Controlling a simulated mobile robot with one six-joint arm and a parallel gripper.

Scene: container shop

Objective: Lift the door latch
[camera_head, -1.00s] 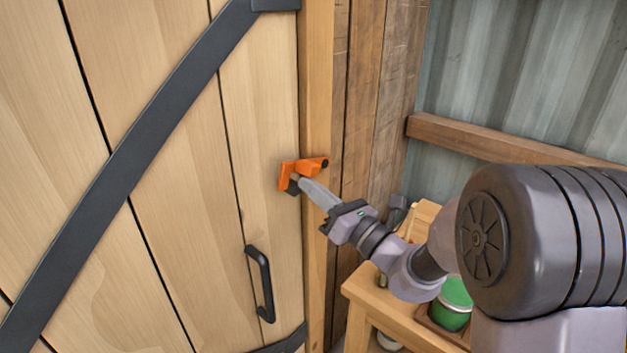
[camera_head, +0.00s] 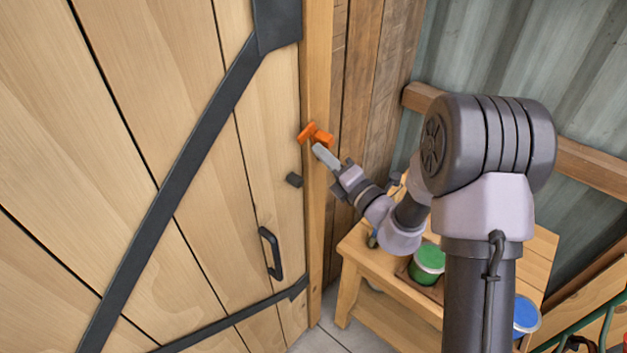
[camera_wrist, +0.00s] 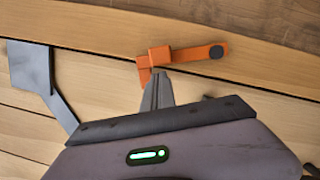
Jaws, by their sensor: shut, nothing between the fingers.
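The orange door latch (camera_head: 316,134) is on the wooden frame post at the door's right edge. The exact contact is hidden. The plank door (camera_head: 195,240) looks closed.
A black door handle (camera_head: 270,254) is below the catch. Dark metal straps (camera_head: 190,165) cross the door. Corrugated wall is behind.

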